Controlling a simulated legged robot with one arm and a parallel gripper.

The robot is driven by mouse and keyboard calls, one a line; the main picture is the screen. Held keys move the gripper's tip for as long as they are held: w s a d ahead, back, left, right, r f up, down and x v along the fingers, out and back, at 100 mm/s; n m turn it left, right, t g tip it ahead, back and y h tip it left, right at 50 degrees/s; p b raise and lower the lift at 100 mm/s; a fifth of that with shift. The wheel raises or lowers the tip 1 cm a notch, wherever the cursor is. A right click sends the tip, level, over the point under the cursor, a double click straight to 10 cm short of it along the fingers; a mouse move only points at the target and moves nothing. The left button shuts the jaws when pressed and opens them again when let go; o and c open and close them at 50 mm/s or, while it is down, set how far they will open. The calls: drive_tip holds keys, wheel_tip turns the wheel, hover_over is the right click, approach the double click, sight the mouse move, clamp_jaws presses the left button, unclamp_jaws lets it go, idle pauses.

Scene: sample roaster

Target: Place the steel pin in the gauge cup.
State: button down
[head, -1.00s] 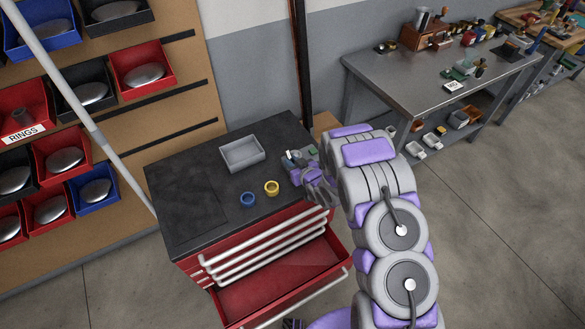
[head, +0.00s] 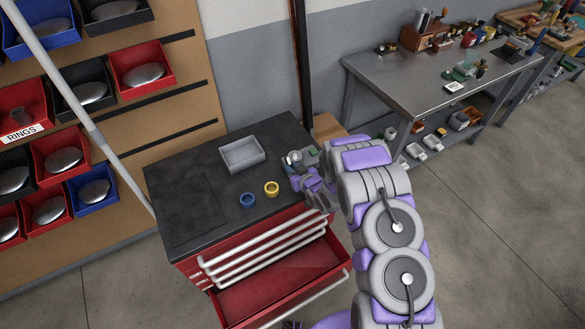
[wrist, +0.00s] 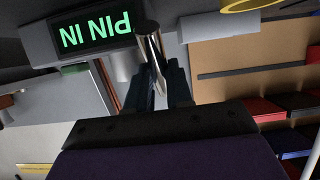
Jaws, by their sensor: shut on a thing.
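The steel pin (wrist: 149,42) shows in the wrist view as a shiny metal rod between the dark fingers of my gripper (wrist: 160,75), which is shut on it. Just beside it is the gauge's dark display (wrist: 95,30), lit with green letters reading "PIN IN", upside down. A grey cylindrical part (wrist: 124,64) next to the pin may be the gauge cup; I cannot tell how deep the pin sits. In the head view my gripper (head: 303,178) is at the right end of the cart top, by the small grey gauge (head: 313,153). The pin is too small to make out there.
The black cart top (head: 195,205) holds a grey tray (head: 242,154), a blue ring (head: 248,200) and a yellow ring (head: 272,188). A red drawer (head: 280,285) stands open below. A steel bench (head: 420,85) is at the right, bins at the left.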

drive_tip(key=shift+s+f, duration=0.1)
drive_tip(key=shift+f, duration=0.1)
drive_tip(key=c, duration=1.3)
unclamp_jaws()
drive_tip(key=shift+f, duration=0.1)
drive_tip(key=shift+w+r, duration=0.3)
drive_tip(key=shift+r, duration=0.3)
drive_tip(key=p+v, duration=0.2)
drive_tip(key=v, duration=1)
drive_tip(key=shift+s, duration=0.2)
